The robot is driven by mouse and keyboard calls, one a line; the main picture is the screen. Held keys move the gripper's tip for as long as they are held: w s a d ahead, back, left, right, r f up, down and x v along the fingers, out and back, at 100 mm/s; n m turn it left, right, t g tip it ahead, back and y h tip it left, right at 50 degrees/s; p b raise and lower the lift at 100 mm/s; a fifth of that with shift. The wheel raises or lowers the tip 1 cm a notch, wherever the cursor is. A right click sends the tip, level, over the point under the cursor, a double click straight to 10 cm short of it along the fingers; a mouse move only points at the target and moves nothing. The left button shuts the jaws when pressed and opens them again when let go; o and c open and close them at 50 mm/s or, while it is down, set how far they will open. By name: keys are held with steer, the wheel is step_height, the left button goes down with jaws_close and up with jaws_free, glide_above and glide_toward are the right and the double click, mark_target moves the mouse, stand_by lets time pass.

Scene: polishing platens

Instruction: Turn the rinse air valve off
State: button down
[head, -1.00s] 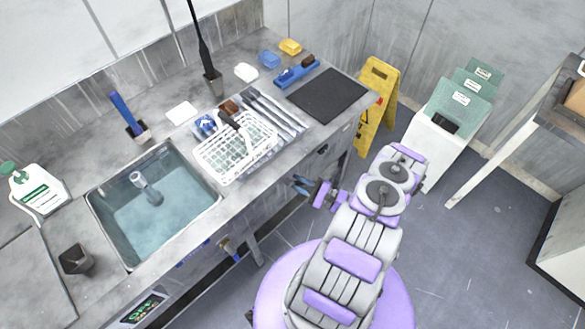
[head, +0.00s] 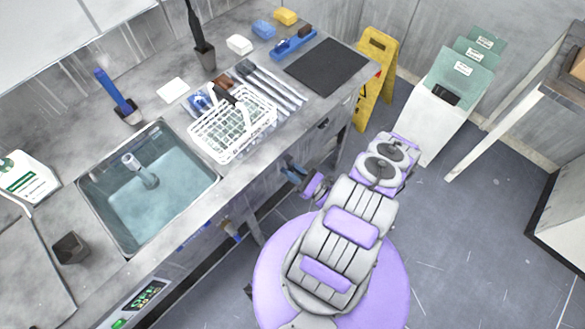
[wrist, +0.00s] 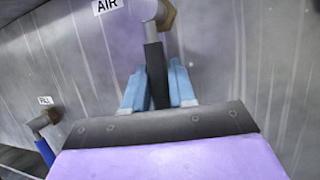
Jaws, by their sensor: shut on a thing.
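The air valve shows in the wrist view under a white label reading AIR (wrist: 107,5). It has a grey pipe body with a brass fitting (wrist: 168,16) and a black lever handle (wrist: 157,75) that hangs nearly straight down, slightly tilted. My gripper (wrist: 158,85) has its blue fingers on both sides of the black handle, shut on it. In the head view my gripper (head: 293,172) is at the bench's front face, below the white basket; the valve itself cannot be made out there.
Above are the sink (head: 105,225) and white basket (head: 232,128). A yellow floor sign (head: 375,80) stands by the bench end.

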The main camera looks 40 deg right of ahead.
steer(key=shift+r, duration=0.15)
stand_by(0.3)
steer(key=c, duration=1)
jaws_free()
